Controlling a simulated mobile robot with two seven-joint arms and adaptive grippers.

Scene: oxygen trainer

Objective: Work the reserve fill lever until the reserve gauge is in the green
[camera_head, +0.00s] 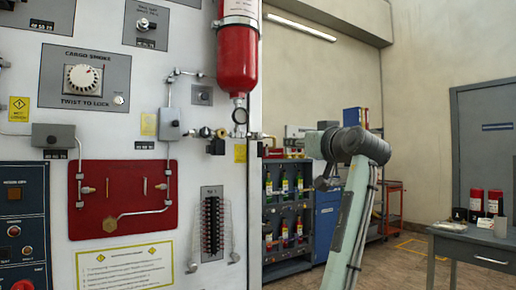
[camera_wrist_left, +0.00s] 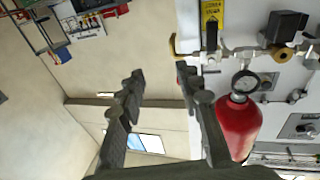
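A red bottle (camera_head: 237,60) hangs on the white panel, with a small round gauge (camera_head: 239,115) below it. In the left wrist view the bottle (camera_wrist_left: 240,128) appears upside down and the gauge (camera_wrist_left: 245,82) shows a pale face; I cannot read its needle. A pipe fitting (camera_head: 221,134) runs beside the gauge to the panel's right edge. Its brass end (camera_wrist_left: 173,46) is near my left gripper (camera_wrist_left: 160,75); I cannot tell which part is the fill lever. The left gripper is open and empty, beside the bottle. In the head view its fingers are not clear. My right gripper is out of view.
The panel also carries a cargo smoke dial (camera_head: 83,78), a red plate with pipework (camera_head: 122,195) and a black vertical strip (camera_head: 212,222). Shelves (camera_head: 287,205) and a blue cabinet (camera_head: 327,220) stand behind. A table (camera_head: 470,245) with red cans is at right.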

